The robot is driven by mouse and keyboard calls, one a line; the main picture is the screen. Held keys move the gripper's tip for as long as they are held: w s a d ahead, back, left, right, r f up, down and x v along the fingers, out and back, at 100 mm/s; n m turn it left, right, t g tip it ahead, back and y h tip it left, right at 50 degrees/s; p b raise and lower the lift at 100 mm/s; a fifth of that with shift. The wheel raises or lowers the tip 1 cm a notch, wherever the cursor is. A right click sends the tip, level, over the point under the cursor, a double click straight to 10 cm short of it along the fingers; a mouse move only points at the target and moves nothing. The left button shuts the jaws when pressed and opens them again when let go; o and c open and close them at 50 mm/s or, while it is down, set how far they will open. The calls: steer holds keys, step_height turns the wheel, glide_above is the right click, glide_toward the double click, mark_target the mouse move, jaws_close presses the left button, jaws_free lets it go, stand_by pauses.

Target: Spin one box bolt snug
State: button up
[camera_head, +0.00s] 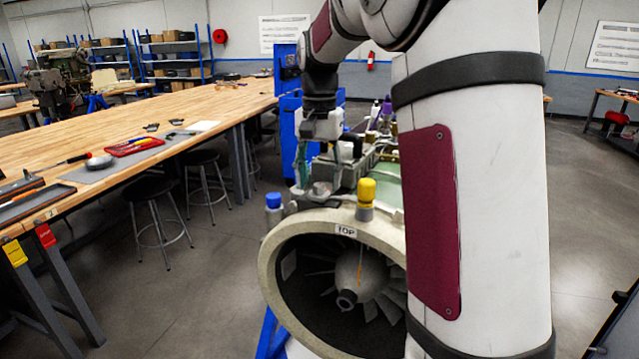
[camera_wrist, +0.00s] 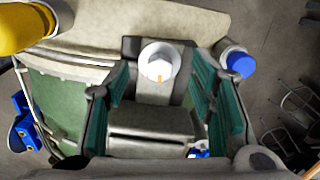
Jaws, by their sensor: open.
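In the wrist view a pale bolt head (camera_wrist: 158,62) with an orange mark stands on a grey bracket, just beyond a grey box (camera_wrist: 150,125). My gripper (camera_wrist: 160,82) is open, with its teal-padded fingers left and right of the bolt's line. The fingers do not touch the bolt, and their height above it is hard to judge. In the head view my gripper (camera_head: 310,165) points down over the top of the turbine engine (camera_head: 285,245).
A yellow cap (camera_head: 366,192) and a blue cap (camera_head: 273,201) stand up near the engine's front rim; the blue cap (camera_wrist: 241,64) is close to the right finger. A long wooden workbench (camera_head: 190,125) and stools (camera_head: 155,190) are at the left. Floor between is clear.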

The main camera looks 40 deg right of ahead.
mark_target(319, 185)
steer(key=shift+r+p, duration=0.4)
steer(key=shift+r, duration=1.5)
